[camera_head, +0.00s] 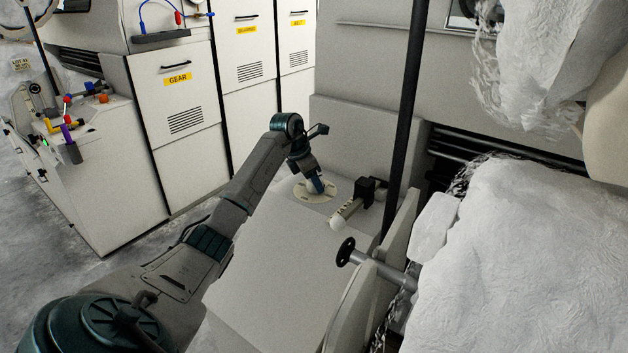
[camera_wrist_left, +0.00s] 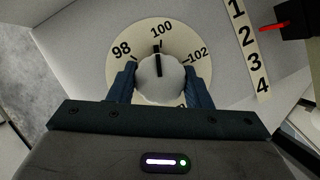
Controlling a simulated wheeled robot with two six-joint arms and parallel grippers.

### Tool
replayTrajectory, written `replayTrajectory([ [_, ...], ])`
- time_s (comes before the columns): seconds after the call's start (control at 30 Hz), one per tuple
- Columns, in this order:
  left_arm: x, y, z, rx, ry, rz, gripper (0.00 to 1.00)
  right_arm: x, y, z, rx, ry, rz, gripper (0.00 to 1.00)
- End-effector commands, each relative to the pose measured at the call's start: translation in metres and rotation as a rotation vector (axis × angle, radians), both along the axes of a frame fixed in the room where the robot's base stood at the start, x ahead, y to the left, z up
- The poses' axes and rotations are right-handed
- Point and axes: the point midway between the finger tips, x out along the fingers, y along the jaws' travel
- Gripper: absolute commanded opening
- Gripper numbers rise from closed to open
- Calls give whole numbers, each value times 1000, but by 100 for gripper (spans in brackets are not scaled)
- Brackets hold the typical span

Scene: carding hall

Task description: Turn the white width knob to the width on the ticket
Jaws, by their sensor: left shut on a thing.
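The white width knob (camera_wrist_left: 160,80) sits at the centre of a cream round dial (camera_wrist_left: 198,71) marked 98, 100 and 102. A further mark at the lower right is mostly hidden. The knob's black line points up, at or very near the 100 mark. My left gripper (camera_wrist_left: 160,88) is shut on the knob, one blue finger on each side. In the head view the left gripper (camera_head: 316,187) reaches down onto the dial (camera_head: 327,196) on the pale machine top.
A numbered scale strip (camera_wrist_left: 250,50) with a red pointer lies right of the dial. A white-ended roller (camera_head: 345,213), a black post (camera_head: 405,110) and a black handwheel (camera_head: 346,251) stand nearby. White fibre (camera_head: 540,260) fills the right. Cabinets (camera_head: 185,100) stand behind.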

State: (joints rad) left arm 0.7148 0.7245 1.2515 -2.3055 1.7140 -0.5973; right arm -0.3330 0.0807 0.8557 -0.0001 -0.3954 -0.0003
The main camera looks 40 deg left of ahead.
Motion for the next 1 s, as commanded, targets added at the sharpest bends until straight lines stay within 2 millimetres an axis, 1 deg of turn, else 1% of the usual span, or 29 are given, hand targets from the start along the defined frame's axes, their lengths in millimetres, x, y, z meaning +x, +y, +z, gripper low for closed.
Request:
replayTrajectory([
  [0.13,1,1,2,0,-3,-77,22,-7,0,-1,0,11,-1,36],
  [0.33,1,1,1,0,-2,-145,22,-9,0,-1,0,13,-1,36],
  [0.9,1,1,1,1,-3,-172,22,-7,-2,0,-3,10,1,36],
  [0.93,1,1,1,1,-3,-172,50,-7,-3,0,-3,10,1,36],
  [1.0,1,1,1,1,-2,-172,64,-7,-3,0,-4,11,1,36],
])
